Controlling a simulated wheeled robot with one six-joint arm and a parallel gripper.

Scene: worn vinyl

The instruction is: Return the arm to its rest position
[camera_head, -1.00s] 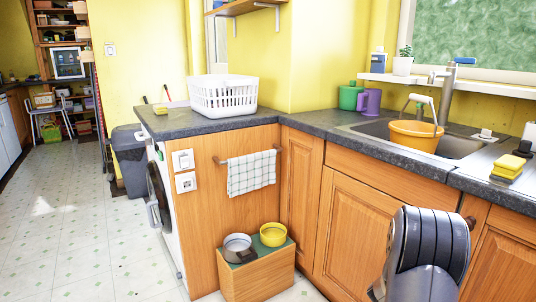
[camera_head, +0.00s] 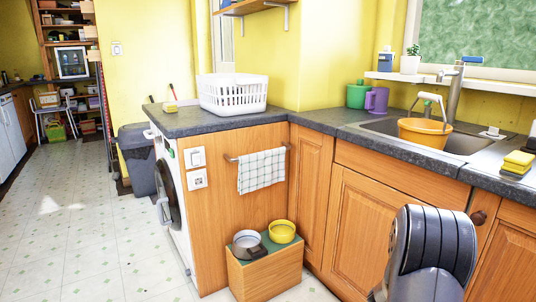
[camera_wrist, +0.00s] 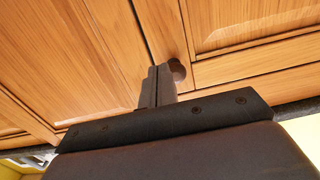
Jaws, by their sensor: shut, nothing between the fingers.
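My gripper (camera_wrist: 158,84) shows in the wrist view with its two fingers together and nothing between them. It points toward wooden cabinet doors (camera_wrist: 75,60), and a round wooden knob (camera_wrist: 177,70) shows just beside the fingertips. I cannot tell whether the fingers touch the knob. In the head view my folded arm (camera_head: 432,250) stands at the lower right in front of the cabinets; its gripper is hidden there.
A dark worktop (camera_head: 400,152) runs above the cabinets, with a sink holding an orange bucket (camera_head: 424,132). A white basket (camera_head: 232,93) stands on the counter. A wooden box (camera_head: 265,272) with two bowls stands on the floor. The floor at left is clear.

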